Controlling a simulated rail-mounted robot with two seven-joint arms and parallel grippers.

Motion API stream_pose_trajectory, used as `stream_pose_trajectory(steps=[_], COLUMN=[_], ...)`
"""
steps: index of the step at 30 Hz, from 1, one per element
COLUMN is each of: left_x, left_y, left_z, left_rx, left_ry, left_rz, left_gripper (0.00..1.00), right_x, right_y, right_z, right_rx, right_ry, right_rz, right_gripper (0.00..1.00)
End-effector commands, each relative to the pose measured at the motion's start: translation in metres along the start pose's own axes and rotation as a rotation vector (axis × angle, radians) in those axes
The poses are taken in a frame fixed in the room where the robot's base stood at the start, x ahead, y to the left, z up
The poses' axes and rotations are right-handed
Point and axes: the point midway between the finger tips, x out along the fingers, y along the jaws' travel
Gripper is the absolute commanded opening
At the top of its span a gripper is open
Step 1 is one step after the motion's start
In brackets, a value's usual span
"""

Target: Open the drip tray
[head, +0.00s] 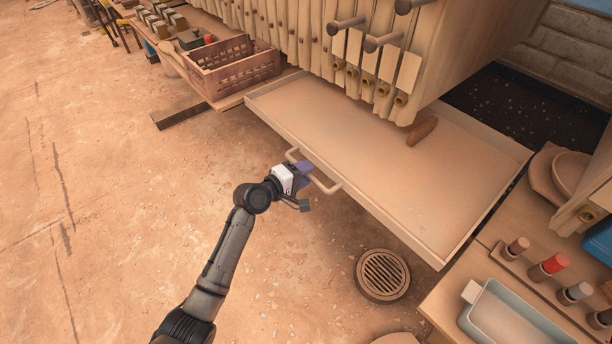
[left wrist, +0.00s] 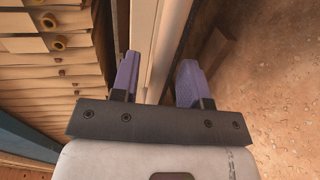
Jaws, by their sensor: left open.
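The drip tray (head: 370,150) is a wide, shallow tan tray under the filter press plates. It sticks out well in front of the press, with its bare floor showing. A bar handle (head: 327,187) is on its front wall. My left gripper (head: 304,174) is at the left part of this handle, with its purple fingers open. In the left wrist view the open fingers (left wrist: 157,80) stand on either side of a pale strip (left wrist: 143,42), the handle or the tray's front edge; I cannot tell which. Contact is not clear. My right gripper is not in view.
A brown crate (head: 232,68) stands left of the tray. A brown wooden piece (head: 421,131) is at the tray's back under the plates. A bench with a blue-grey tub (head: 509,318) is at the lower right. A round drain (head: 383,274) lies in the open floor.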

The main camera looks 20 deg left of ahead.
Motion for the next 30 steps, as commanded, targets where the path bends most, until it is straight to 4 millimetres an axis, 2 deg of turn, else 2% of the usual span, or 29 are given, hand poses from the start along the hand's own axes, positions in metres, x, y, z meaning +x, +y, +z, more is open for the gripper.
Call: stream_pose_trajectory(steps=[4,14,27,30], left_x=[0.0073,0.0087,0.0085,0.0085], left_y=[-0.0002,0.0005,0.0004,0.0003], left_z=[0.0001,0.0002,0.0002,0.0002], left_rx=[0.0,0.001,0.001,0.001], left_ry=[0.0,-0.001,-0.001,-0.001], left_rz=[0.0,0.0,0.0,0.0], left_gripper=[0.41,0.41,0.0,0.0], right_x=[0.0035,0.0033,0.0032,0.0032], right_y=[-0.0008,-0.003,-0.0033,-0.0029], right_z=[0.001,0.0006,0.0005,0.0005], right_rx=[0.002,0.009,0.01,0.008], right_ry=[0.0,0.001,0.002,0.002], right_rz=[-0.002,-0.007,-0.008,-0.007], right_gripper=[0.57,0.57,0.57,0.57])
